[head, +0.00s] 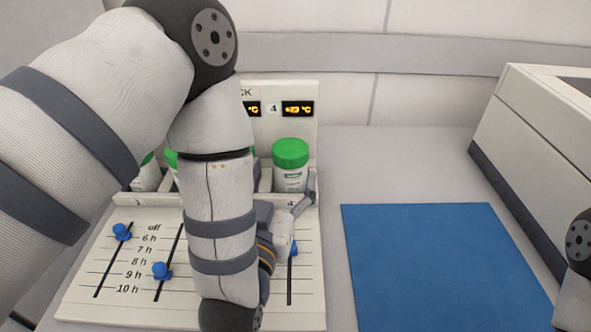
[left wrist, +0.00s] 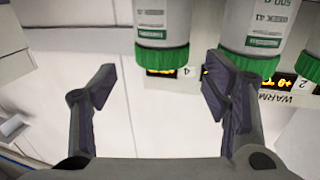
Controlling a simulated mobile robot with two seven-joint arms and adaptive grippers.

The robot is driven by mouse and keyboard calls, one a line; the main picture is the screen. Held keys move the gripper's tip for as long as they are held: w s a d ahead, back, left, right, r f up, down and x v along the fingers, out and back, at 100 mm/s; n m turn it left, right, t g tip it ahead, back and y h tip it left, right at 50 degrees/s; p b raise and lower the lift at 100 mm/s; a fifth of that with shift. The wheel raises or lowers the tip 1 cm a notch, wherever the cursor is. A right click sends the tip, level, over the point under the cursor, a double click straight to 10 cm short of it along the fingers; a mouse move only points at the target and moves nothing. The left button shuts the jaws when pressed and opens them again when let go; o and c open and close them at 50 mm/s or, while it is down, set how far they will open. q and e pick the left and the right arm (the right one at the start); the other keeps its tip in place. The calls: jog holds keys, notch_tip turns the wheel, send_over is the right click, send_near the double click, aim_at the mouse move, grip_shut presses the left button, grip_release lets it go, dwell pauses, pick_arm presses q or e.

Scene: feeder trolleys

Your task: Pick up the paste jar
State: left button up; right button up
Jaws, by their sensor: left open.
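A white paste jar with a green lid (head: 290,165) stands upright in the rack slot marked 4. In the left wrist view, which is upside down, this jar (left wrist: 162,25) is at top centre, a second jar (left wrist: 258,28) is to its right, and part of a third shows at the right edge. My left gripper (head: 284,188) is open and empty at the front of slot 4, one finger on either side of the jar in the picture. In the left wrist view its fingers (left wrist: 160,88) are spread with nothing between them. My left arm hides most of the other jars.
The warming rack (head: 75,298) has blue sliders (head: 161,270) on an hour scale and lit displays (head: 298,108) behind the jars. A blue mat (head: 440,265) lies clear to the right. A grey-white device (head: 530,140) stands beyond it. A wall closes the back.

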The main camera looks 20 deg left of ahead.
aim_at(290, 148)
pick_arm(q)
jog(key=w, duration=0.7)
jog(key=shift+w+a+r, duration=0.35)
jog(key=shift+r, duration=0.05)
grip_shut()
